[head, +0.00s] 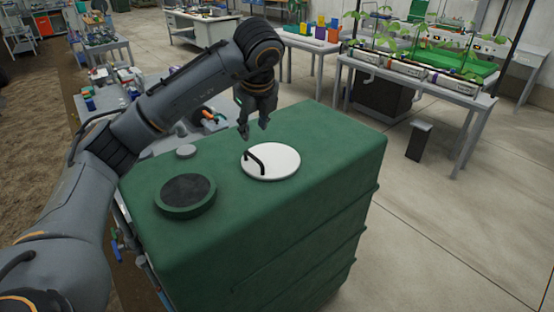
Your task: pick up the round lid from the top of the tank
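The round white lid (280,163) lies flat on top of the green tank (310,210), with a black bar handle (256,159) on its left part. My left gripper (254,132) points down with its fingers apart and nothing between them. In the head view its fingertips show just above and behind the handle; I see no contact, and the exact height is hard to tell. My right gripper is out of view.
A round dark-centred green cap (185,195) and a small grey cap (186,151) are also on the tank top. A table with plants (430,85) stands behind right. A small dark stand (419,140) is on the floor.

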